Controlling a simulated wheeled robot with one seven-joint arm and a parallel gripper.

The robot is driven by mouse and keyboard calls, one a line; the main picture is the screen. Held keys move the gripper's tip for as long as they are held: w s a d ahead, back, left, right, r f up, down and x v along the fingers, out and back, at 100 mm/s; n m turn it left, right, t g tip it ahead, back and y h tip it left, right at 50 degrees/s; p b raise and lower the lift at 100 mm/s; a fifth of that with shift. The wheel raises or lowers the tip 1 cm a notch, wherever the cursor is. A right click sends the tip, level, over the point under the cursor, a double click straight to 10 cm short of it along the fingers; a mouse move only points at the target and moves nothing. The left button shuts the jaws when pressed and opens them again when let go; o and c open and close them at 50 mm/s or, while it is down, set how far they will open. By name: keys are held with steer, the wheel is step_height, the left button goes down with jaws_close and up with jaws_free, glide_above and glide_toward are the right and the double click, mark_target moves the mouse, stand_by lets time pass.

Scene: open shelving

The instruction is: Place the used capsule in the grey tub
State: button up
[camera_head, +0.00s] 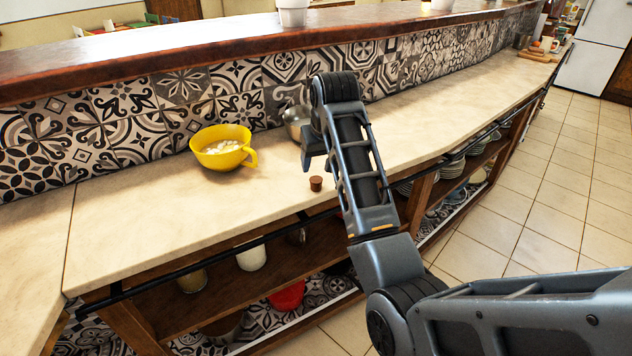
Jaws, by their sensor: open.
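A small brown cylinder that looks like the used capsule (316,184) stands upright on the pale counter, near its front edge. A grey, shiny round tub (293,121) stands farther back, near the tiled wall; my arm hides its right side, and its inside is hard to see. My gripper (311,160) is open and points down above the counter, between the tub and the capsule in the picture. One finger shows clearly; the arm hides much of the rest. It appears empty and apart from the capsule.
A yellow bowl (206,139) with a handle, holding white pieces, stands left of the tub. A patterned tile wall and a wooden ledge (180,52) rise behind. Shelves below hold a red bowl (288,296) and stacked plates.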

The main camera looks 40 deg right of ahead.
mark_target(316, 179)
steer(key=shift+p+x, duration=0.55)
steer(key=shift+x, duration=3.05)
steer(key=shift+a, duration=0.1)
steer(key=c, duration=1.1)
steer(key=shift+c, duration=0.2)
